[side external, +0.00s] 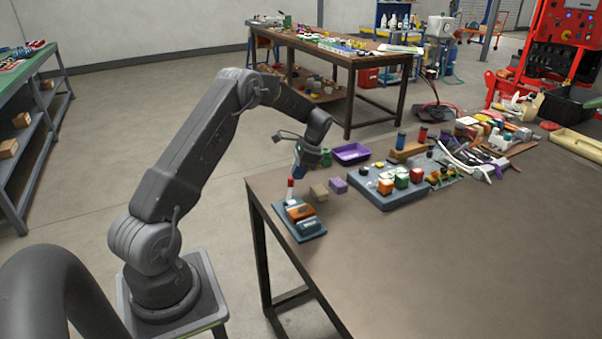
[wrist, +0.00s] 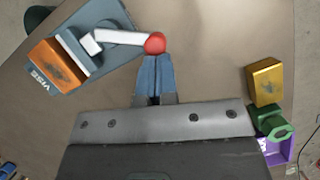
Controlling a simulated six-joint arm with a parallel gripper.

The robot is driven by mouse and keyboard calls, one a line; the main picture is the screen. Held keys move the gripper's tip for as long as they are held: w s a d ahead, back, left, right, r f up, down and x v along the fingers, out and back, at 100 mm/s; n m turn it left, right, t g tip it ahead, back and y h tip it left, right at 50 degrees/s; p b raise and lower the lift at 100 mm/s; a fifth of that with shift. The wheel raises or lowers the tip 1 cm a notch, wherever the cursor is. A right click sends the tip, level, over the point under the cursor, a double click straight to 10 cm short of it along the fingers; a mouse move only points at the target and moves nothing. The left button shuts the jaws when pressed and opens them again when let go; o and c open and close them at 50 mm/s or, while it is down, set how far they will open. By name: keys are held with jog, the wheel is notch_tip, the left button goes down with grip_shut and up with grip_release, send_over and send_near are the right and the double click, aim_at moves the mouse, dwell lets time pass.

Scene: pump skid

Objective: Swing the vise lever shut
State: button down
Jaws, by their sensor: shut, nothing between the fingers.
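The vise (side external: 300,222) sits at the near-left corner of the table in the side view. It has a blue-grey base and an orange block, and it shows at upper left in the wrist view (wrist: 95,70). Its white lever (wrist: 120,37) ends in a red knob (wrist: 155,43) and points right in the wrist view. The red knob also shows in the side view (side external: 290,182). My gripper (wrist: 153,62) is shut and empty, its blue fingertips right beside the knob. I cannot tell whether they touch. In the side view my gripper (side external: 298,172) is just above the vise.
A tan block (side external: 319,191), a purple block (side external: 338,187) and a purple tray (side external: 351,153) lie near the vise. A blue-grey fixture (side external: 385,192) with several coloured blocks stands to the right. Clutter fills the table's far side. The near tabletop is clear.

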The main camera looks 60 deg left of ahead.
jog(key=shift+s+a+n+h, duration=0.3)
jog(key=shift+a+n, duration=0.05)
jog(key=shift+n, duration=0.35)
jog(key=shift+s+a+n, duration=0.3)
jog(key=shift+s+n, duration=0.05)
jog(key=shift+n, duration=0.25)
jog(key=shift+s+a+n+h, duration=0.25)
jog(key=shift+s+n+h, duration=0.2)
jog(key=shift+n, duration=0.35)
jog(key=shift+s+a+n+h, duration=0.25)
jog(key=shift+s+n+h, duration=0.15)
jog(key=shift+n, duration=0.4)
jog(key=shift+s+a+n+h, duration=0.2)
jog(key=shift+s+n+h, duration=0.35)
jog(key=shift+s+n, duration=0.7)
jog(key=shift+s+n+t+h, duration=0.3)
jog(key=shift+n, duration=0.85)
jog(key=shift+s+n+h, duration=0.3)
jog(key=shift+s+n, duration=0.3)
jog(key=shift+n, duration=0.4)
